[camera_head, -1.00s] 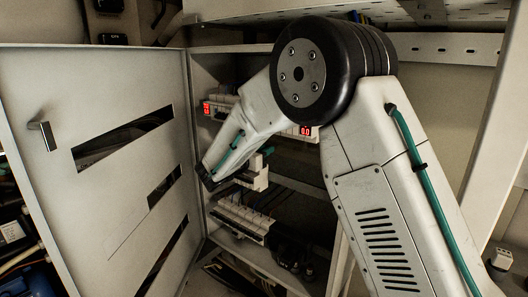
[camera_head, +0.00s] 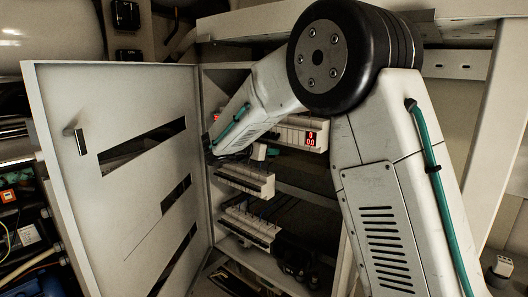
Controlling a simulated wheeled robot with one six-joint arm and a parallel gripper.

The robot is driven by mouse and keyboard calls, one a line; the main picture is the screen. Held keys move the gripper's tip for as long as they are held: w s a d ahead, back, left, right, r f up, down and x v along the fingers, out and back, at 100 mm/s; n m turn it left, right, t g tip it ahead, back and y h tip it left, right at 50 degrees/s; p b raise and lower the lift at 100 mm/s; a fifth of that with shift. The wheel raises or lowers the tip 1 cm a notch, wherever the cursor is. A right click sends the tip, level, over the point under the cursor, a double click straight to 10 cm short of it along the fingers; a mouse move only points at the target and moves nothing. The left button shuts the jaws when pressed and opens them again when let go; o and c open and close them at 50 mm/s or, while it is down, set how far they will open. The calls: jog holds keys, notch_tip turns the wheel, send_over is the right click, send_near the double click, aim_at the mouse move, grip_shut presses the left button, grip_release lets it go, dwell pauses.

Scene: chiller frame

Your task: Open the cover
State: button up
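The cover is a pale metal door (camera_head: 120,215) with a handle (camera_head: 75,141) and several slots, at the left of the cabinet. It stands swung open to the left, and the cabinet inside is exposed. My arm reaches from the right across the cabinet front. The dark end of my arm, where my gripper (camera_head: 211,154) is, lies close to the door's hinge side at the upper left of the opening. My gripper's fingers cannot be made out, and I cannot tell if it touches the door.
Inside the cabinet are rows of breakers (camera_head: 246,180), a lower terminal row (camera_head: 250,224) and a module with a red display (camera_head: 311,138). A pale post (camera_head: 490,140) stands at the right. Equipment with cables (camera_head: 25,235) lies left of the door.

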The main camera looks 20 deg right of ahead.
jog(key=v, duration=0.7)
jog(key=shift+s+a, duration=0.15)
jog(key=shift+a, duration=0.2)
jog(key=shift+r, duration=0.1)
